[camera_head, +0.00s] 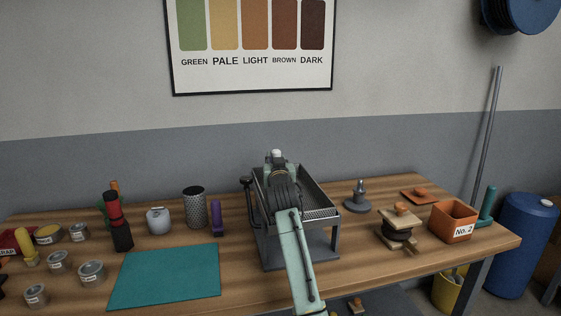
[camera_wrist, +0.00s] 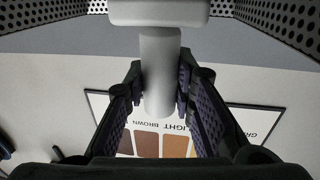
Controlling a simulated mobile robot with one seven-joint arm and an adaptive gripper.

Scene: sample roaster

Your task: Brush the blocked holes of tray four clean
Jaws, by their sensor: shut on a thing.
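A perforated metal tray (camera_head: 322,211) sits on a grey stand at the middle of the bench. Its perforated walls also show in the wrist view's upper corners (camera_wrist: 290,22). My gripper (camera_head: 278,167) is over the tray, and my arm covers much of its floor. In the wrist view my gripper (camera_wrist: 160,100) is shut on the pale grey handle of a brush-like tool (camera_wrist: 158,75), with a wider white head at the top edge. Its bristles are out of sight. I cannot tell which holes are blocked, and no tray number shows.
A teal mat (camera_head: 165,276), a dark mesh cup (camera_head: 194,206) and a purple-handled item (camera_head: 216,217) stand left of the tray. Several tins (camera_head: 91,271) are at far left. An orange No. 2 bin (camera_head: 452,221) is at right. The front bench between is clear.

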